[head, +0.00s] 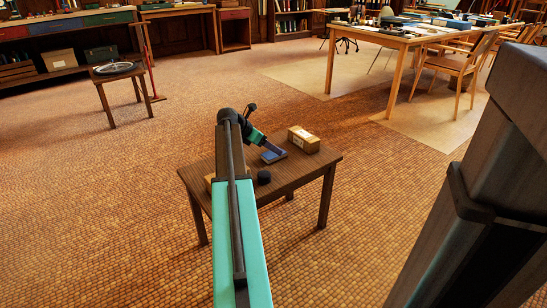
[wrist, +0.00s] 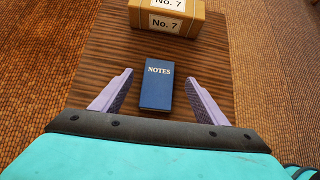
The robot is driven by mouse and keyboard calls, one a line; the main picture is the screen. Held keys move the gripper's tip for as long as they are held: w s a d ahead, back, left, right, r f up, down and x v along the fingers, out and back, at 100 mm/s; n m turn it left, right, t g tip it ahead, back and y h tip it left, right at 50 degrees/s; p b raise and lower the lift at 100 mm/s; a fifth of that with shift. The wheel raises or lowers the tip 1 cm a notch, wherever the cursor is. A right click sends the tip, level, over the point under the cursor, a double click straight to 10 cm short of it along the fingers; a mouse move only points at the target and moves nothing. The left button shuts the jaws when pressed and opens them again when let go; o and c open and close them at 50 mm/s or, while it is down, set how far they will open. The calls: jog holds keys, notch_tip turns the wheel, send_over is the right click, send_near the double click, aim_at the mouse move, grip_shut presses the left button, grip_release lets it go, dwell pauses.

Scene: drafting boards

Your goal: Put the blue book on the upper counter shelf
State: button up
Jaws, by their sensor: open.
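The blue book (wrist: 157,92), a small dark blue volume marked NOTES, lies flat on a small dark wood table (head: 311,175). In the wrist view my gripper (wrist: 159,77) is open, with one pale purple finger on each side of the book and a gap on both sides. The book is not gripped. A long wooden counter (head: 70,28) with coloured drawer fronts and a lower shelf stands at the back left. I cannot tell which surface is the upper shelf.
A tan box (head: 304,139) marked No. 7 sits just beyond the book. A black round object (head: 264,177) is on the table. A stool (head: 117,71) with a wheel-like object stands at left. A large table (head: 398,42) with chairs is at right. The floor between is clear.

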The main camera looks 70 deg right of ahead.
jog(key=shift+f, duration=0.1)
jog(key=b+x, duration=0.2)
jog(key=x, duration=0.1)
jog(key=shift+w+f+b, duration=0.15)
jog(key=shift+b, duration=0.2)
jog(key=shift+b+x, duration=0.5)
jog(key=shift+x, duration=0.5)
jog(key=c, duration=1.3)
jog(key=shift+r, duration=0.2)
jog(key=shift+r+p, duration=1.4)
jog(key=shift+r, duration=0.35)
jog(key=s+a+p, duration=0.1)
jog(key=a+p, duration=0.1)
jog(key=a, duration=0.3)
jog(key=s+a+r+p, duration=0.1)
jog(key=s+a+p, duration=0.1)
jog(key=a, duration=0.3)
jog(key=s+a+p, duration=0.2)
jog(key=a, duration=0.3)
jog(key=shift+s+r, duration=0.15)
jog(key=shift+s, duration=0.1)
